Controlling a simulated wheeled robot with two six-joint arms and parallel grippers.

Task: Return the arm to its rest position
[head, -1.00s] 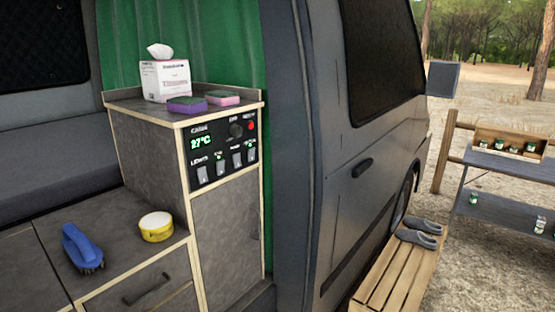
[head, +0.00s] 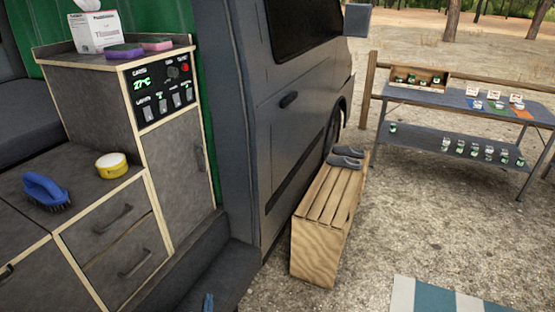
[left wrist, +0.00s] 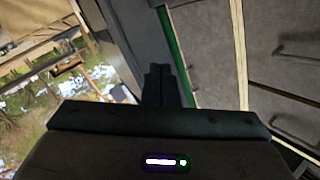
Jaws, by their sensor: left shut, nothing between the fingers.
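My left gripper (head: 207,302) barely shows in the head view, as a small bluish tip at the bottom edge, low in front of the van's side opening. In the left wrist view its dark fingers (left wrist: 160,84) are together and hold nothing. The rest of my left arm is outside the head view. My right gripper is in neither view.
A cabinet with a control panel (head: 163,88) and drawers (head: 100,229) stands at left, with a blue brush (head: 46,190) and yellow tin (head: 111,165) on top. A wooden crate bench (head: 322,222) bears grey shoes (head: 345,158). A shelf table (head: 450,146) stands at right. Gravel between is open.

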